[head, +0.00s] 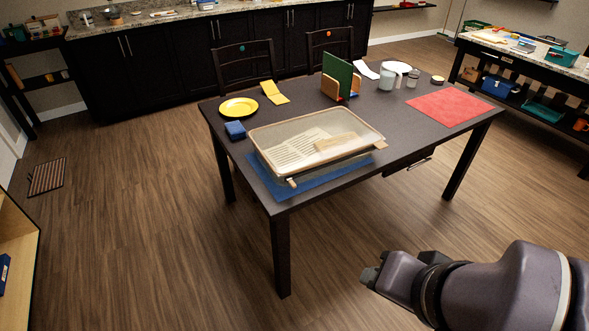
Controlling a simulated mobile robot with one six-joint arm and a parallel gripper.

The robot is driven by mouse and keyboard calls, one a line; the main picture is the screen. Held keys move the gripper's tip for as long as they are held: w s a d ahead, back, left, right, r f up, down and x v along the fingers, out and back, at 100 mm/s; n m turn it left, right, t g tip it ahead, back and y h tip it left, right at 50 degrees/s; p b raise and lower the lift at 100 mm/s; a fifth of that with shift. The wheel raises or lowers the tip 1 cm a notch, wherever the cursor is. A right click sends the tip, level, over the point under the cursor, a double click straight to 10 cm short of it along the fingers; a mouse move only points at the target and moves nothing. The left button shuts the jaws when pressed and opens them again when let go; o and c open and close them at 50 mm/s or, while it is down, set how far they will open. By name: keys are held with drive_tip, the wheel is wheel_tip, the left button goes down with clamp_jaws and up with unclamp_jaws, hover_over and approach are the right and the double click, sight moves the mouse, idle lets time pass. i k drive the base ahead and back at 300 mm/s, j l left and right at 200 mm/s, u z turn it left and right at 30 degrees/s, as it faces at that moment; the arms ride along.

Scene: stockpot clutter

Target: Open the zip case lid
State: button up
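The zip case (263,165) looks like a shallow, see-through box with a tan rim, lying on a blue mat (286,191) at the near left of the dark table. Its top appears covered by a clear lid, with a lined paper and a tan block showing inside. A small tan tab shows at its right corner and another at its near edge. My gripper (370,279) is at the lower right, in front of the table and well apart from the case. Its fingers are small and seen from behind, so I cannot tell their opening.
On the table (400,148) are a yellow plate (238,107), a blue block (235,130), a yellow cloth (274,93), a holder with a green board (338,78), a grey mug (387,80) and a red mat (449,107). Two chairs stand behind. Floor in front is clear.

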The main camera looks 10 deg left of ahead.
sight(380, 145)
drive_tip(key=i+l+u, duration=0.55)
drive_tip(key=i+l, duration=0.2)
